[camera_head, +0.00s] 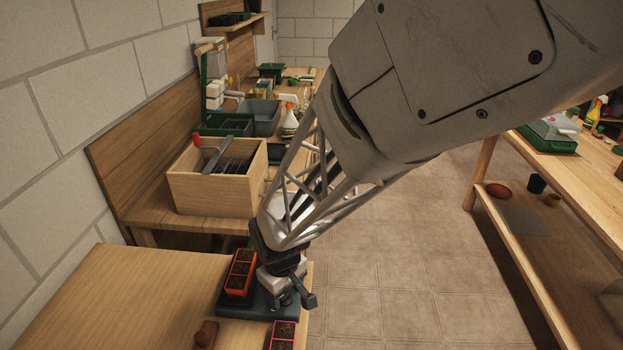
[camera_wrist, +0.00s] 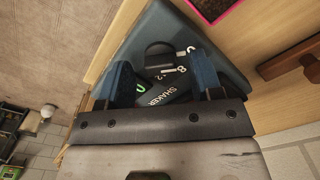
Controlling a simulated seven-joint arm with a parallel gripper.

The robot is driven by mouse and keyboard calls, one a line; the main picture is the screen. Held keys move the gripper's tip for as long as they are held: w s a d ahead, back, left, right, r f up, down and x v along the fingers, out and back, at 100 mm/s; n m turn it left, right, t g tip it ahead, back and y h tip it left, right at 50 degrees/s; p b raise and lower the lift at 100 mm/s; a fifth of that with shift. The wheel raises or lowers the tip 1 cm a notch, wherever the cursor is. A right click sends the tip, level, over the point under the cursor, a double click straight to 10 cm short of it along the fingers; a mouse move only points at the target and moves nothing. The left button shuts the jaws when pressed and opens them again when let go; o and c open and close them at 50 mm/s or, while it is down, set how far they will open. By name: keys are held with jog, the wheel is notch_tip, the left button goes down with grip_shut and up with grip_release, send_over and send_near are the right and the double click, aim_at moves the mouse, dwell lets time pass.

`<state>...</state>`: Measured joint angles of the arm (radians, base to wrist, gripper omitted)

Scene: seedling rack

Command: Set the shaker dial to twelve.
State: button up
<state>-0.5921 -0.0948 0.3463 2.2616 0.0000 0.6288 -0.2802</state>
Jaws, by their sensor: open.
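The shaker is a dark grey slab (camera_wrist: 160,28) lettered SHAKER, on the near wooden table; its base also shows in the head view (camera_head: 262,306). A round black dial knob (camera_wrist: 160,55) sits on it, with pale figures around it and a green mark nearby; the setting cannot be read. My gripper (camera_wrist: 161,75) is open and empty, its two blue fingers apart on either side of the knob and lettering. It also shows in the head view low over the shaker (camera_head: 285,292). I cannot tell whether the fingers touch the knob.
An orange tray of soil (camera_head: 240,272) rests on the shaker's left side. A pink-rimmed tray (camera_head: 283,337) and a small brown object (camera_head: 206,333) are nearby. A wooden box with tools (camera_head: 215,192) stands farther back. The table's left part is clear.

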jog(key=shift+f, duration=0.2)
jog(key=c, duration=0.9)
jog(key=shift+c, duration=0.2)
